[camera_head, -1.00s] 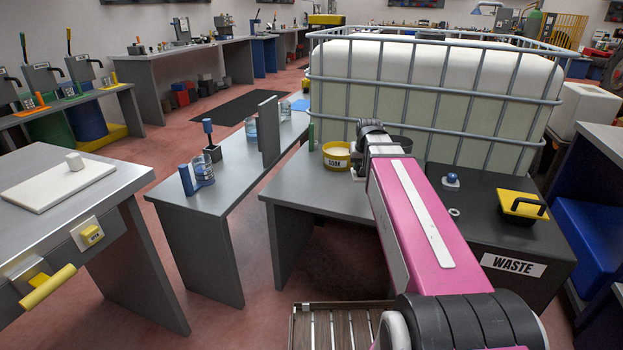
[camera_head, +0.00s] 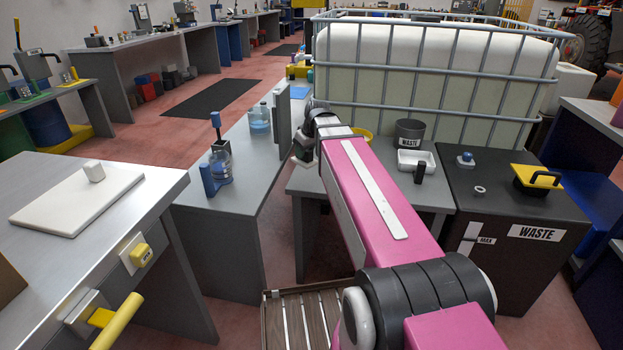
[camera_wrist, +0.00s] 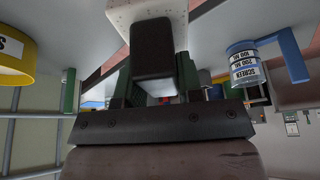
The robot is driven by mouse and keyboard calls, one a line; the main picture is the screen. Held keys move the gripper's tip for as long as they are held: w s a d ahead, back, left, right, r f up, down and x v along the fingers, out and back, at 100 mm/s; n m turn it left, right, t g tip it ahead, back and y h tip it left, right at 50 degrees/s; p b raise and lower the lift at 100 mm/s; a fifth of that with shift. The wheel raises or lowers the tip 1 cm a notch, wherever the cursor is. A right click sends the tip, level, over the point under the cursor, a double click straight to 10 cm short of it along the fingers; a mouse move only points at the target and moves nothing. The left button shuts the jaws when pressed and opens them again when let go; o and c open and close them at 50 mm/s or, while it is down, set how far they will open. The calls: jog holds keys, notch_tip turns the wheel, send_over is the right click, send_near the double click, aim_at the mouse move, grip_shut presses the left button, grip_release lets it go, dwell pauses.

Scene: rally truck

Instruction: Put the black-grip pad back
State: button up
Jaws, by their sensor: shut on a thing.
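The black-grip pad (camera_wrist: 168,50) is in my gripper (camera_wrist: 155,78) in the wrist view. Its dark block-shaped grip sits between the two dark green fingers, and its white speckled pad (camera_wrist: 145,12) shows at the top edge. The fingers are shut on the grip.
A yellow tub (camera_wrist: 15,62) is partly in the wrist view. A black waste bin (camera_head: 510,262), a waste pot (camera_head: 409,133) and the caged white tank (camera_head: 430,75) are right.

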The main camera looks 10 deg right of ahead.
jog(key=a+n, duration=0.1)
jog(key=n, duration=0.1)
jog(key=a+n+g+y, duration=0.1)
jog(key=a+n, duration=0.1)
jog(key=s+a+n+g, duration=0.1)
jog(key=a+n, duration=0.1)
jog(key=n, duration=0.1)
jog(key=shift+r+y, duration=0.3)
jog(key=shift+r, duration=0.05)
jog(key=w+d+f, duration=0.2)
jog(key=d, duration=0.1)
jog(key=w+d+f, duration=0.2)
jog(key=d, duration=0.1)
jog(key=w+d+f, duration=0.2)
jog(key=d+f, duration=0.1)
jog(key=shift+d, duration=0.4)
jog(key=shift+f, duration=1.85)
jog(key=shift+f, duration=0.15)
jog(key=o, duration=0.9)
jog(key=shift+f, duration=0.1)
